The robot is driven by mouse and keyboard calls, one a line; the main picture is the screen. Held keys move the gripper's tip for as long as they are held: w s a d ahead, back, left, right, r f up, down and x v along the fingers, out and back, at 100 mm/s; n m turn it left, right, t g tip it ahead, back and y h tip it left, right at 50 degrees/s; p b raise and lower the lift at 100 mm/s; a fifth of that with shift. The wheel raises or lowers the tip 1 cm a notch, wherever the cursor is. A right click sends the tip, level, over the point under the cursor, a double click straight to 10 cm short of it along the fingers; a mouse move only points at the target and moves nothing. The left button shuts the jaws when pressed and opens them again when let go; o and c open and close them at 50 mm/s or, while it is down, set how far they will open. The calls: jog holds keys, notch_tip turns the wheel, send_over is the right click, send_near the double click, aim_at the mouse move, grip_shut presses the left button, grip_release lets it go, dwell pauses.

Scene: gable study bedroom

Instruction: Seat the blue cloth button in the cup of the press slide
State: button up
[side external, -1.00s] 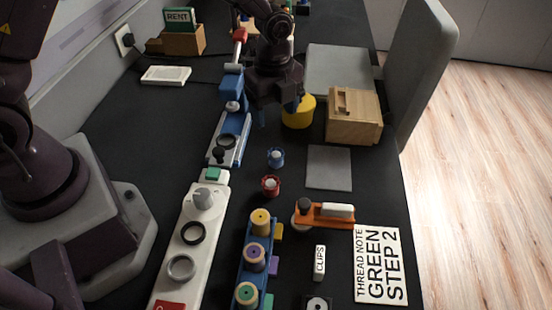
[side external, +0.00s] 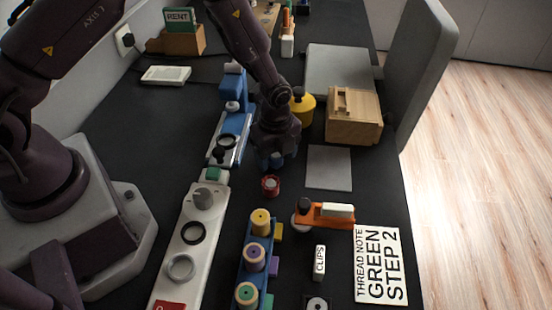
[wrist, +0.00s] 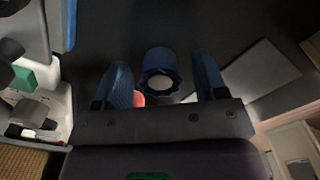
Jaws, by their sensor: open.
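The blue cloth button (wrist: 158,57) is a round, scalloped blue piece with a pale centre, upright on the dark table in the wrist view. My gripper (wrist: 162,65) is open, with one blue finger on each side of the button and visible gaps between. In the side view my gripper (side external: 273,162) is low over the button's spot and largely hides it. The blue press slide (side external: 240,121) lies to the left, with a black ring (side external: 226,142) on its grey plate, which looks like the cup. Part of the slide shows at the wrist view's upper left.
A red round piece (side external: 270,186) stands just in front of my gripper. A grey pad (side external: 328,168) and wooden box (side external: 353,118) are to the right, a yellow pot (side external: 303,106) behind. A white panel with a knob (side external: 203,199) and a spool rack (side external: 245,268) are nearer the camera.

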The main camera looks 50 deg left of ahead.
jog(key=c, duration=1)
